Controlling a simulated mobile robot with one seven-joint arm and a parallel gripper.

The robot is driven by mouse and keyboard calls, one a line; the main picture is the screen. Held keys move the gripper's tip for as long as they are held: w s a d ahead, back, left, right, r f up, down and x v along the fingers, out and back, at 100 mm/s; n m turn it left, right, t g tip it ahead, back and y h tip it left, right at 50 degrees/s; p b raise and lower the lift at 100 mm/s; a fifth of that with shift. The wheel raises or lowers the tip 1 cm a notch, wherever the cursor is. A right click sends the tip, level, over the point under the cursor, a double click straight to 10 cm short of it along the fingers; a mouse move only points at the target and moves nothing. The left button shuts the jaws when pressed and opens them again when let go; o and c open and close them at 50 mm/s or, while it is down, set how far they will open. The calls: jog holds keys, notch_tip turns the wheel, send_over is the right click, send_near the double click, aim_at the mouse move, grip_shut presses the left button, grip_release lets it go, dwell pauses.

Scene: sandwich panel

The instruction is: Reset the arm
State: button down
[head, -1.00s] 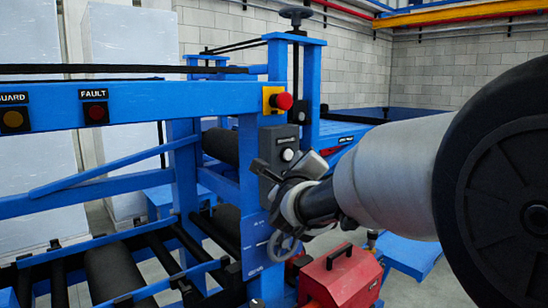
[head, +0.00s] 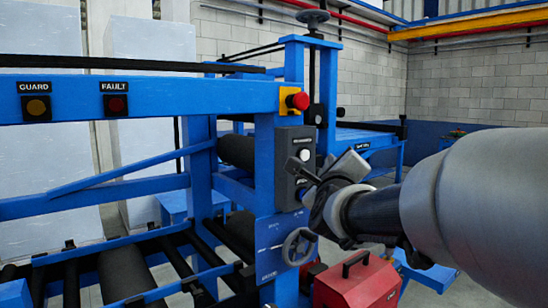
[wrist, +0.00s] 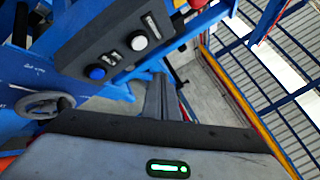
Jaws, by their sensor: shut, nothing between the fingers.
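My gripper (head: 303,174) is in the head view, beside the front of a dark grey control box (head: 283,149) on the blue machine post. Its fingers are shut with nothing between them. In the wrist view my gripper's fingers (wrist: 161,84) are together and point up the picture. The control box (wrist: 92,40) lies to their left there, with a white button (wrist: 140,42) and a blue button (wrist: 97,73). A gap shows between fingers and box in the wrist view. In the head view my gripper and wrist hide the box's lower right part.
The blue machine frame (head: 150,97) carries GUARD and FAULT lamps, a red stop button (head: 299,101) and rollers. A handwheel (head: 299,246) is below my gripper. A red toolbox (head: 358,284) stands below my wrist. A block wall is behind.

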dwell(0.4)
jog(key=s+a+f+n+g+y, duration=0.45)
jog(key=s+f+n, duration=0.6)
jog(key=n, duration=0.45)
jog(key=s+d+f+n+g, duration=0.2)
jog(key=s+f+n+g, duration=0.15)
jog(key=s, duration=0.35)
jog(key=s+d+f+n+g+h, duration=0.1)
jog(key=s+f+n+g, duration=0.1)
jog(key=s+f+n, duration=0.4)
jog(key=s+d+f+n+g, duration=0.2)
jog(key=s+n+g, duration=0.15)
jog(key=s, duration=0.45)
notch_tip(320, 180, up, 16)
jog(key=p, duration=1.6)
jog(key=shift+a+p, duration=0.3)
jog(key=shift+t, duration=0.25)
